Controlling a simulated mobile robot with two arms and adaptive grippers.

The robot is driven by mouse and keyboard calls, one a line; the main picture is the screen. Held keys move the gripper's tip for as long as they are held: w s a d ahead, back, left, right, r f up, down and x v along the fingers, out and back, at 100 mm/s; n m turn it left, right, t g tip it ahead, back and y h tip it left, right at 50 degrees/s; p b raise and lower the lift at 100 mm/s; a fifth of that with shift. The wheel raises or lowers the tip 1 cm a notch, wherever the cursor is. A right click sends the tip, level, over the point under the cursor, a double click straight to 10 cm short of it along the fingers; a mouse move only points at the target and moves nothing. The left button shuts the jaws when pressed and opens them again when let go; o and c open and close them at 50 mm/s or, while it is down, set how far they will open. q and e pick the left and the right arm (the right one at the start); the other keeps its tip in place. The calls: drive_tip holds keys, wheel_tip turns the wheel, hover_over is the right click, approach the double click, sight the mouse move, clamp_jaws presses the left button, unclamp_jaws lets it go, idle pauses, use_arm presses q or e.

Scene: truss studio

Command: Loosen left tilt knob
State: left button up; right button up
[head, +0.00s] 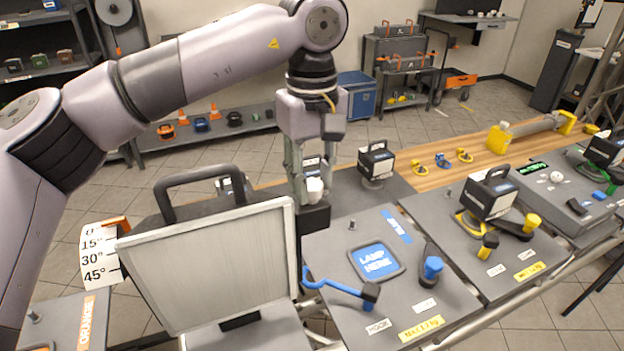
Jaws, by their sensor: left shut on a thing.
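A lamp with a pale, square ribbed panel (215,265) stands tilted at the front left, with a black carry handle behind it. A white knob (315,187) sits at the top of a black post beside the panel's upper right corner; I take it for the tilt knob. My left gripper (306,190) points down from above and is shut on this knob, its fingers partly hiding it. A white angle scale (98,258) marked 15°, 30° and 45°, with an orange pointer (117,224), is at the panel's left side. My right gripper is out of view.
Right of the lamp is a grey board with a blue "LAMP HERE" pad (377,261), a blue hook (343,287) and a blue knob (432,269). Another lamp (489,194) stands on the adjoining board. A wooden strip (440,170) runs behind, carrying small clamps.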

sight(312, 183)
use_arm(q)
drive_tip(key=n+b, duration=0.1)
drive_tip(key=n, duration=0.3)
drive_tip(key=shift+n, duration=1.7)
drive_tip(key=o, duration=1.2)
wheel_tip(312, 183, up, 12)
drive_tip(key=shift+r, duration=0.1)
